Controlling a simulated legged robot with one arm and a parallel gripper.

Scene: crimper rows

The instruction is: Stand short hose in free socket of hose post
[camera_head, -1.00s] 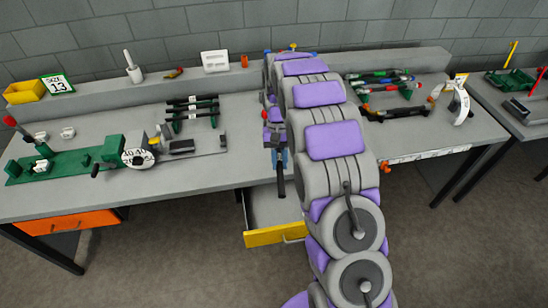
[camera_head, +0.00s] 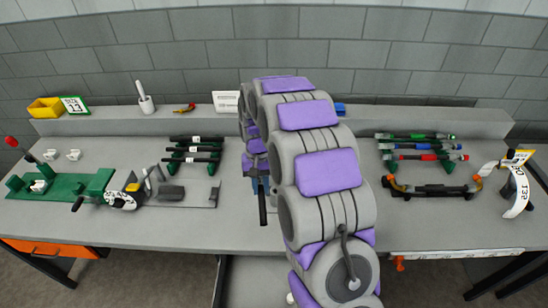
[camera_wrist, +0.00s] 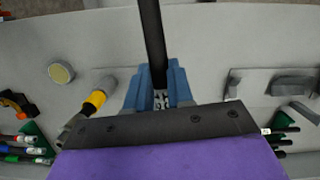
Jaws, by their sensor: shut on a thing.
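My gripper (camera_wrist: 158,92) has blue fingers shut on a black hose (camera_wrist: 152,35), which runs from the fingers toward the bench's front edge in the wrist view. In the head view, the hose (camera_head: 262,207) shows below the blue fingers, just left of my arm. It is held clear of the other objects. I cannot make out the hose post or its free socket for sure; my arm hides the bench's middle in the head view. A white cylinder with an upright stick (camera_head: 146,98) stands on the back ledge, but I cannot tell what it is.
Black hoses (camera_head: 195,149) lie on a rack left of the gripper; coloured-tip ones (camera_head: 425,146) lie at right. A green fixture (camera_head: 65,186) is far left. A yellow-and-grey tool (camera_wrist: 98,97) and a round disc (camera_wrist: 61,73) are left of the gripper in the wrist view.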

